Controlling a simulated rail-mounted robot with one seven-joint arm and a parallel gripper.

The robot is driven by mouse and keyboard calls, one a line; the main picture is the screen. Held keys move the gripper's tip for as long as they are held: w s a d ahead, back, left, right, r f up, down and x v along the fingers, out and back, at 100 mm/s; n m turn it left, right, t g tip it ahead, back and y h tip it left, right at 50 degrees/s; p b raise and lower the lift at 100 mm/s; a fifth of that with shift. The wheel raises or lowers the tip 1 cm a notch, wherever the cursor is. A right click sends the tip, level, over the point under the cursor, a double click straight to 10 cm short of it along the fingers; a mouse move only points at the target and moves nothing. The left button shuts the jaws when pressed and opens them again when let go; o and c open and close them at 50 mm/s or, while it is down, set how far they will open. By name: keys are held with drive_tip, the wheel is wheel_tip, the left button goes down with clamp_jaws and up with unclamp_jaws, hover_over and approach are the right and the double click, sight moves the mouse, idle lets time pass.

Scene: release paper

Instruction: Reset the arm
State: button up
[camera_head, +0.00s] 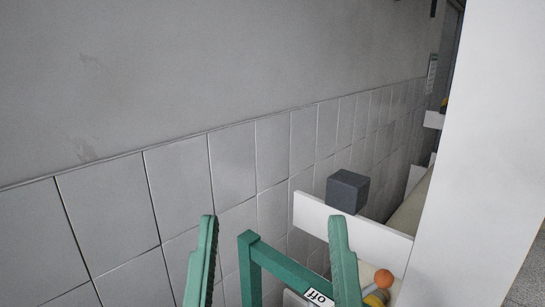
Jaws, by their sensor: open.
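My gripper (272,219) shows at the bottom of the head view as two ridged green fingers pointing up. The fingers are wide apart, so it is open, and nothing is seen held between them. A green bar frame (283,264) with a white "off" label shows between the fingers; its lower part is cut off by the picture edge. The rest of my arm is not clearly visible.
A dark grey cube (348,191) sits at a white panel (380,237). An orange ball (383,278) and a yellow item (376,298) lie lower right. A tiled wall (180,185) fills the left; a large white upright surface (470,160) blocks the right.

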wheel_tip(320, 180, up, 24)
drive_tip(key=p, duration=1.8)
drive_tip(key=shift+w+a+p, duration=0.2)
drive_tip(key=shift+p, duration=0.1)
drive_tip(key=shift+f, duration=0.2)
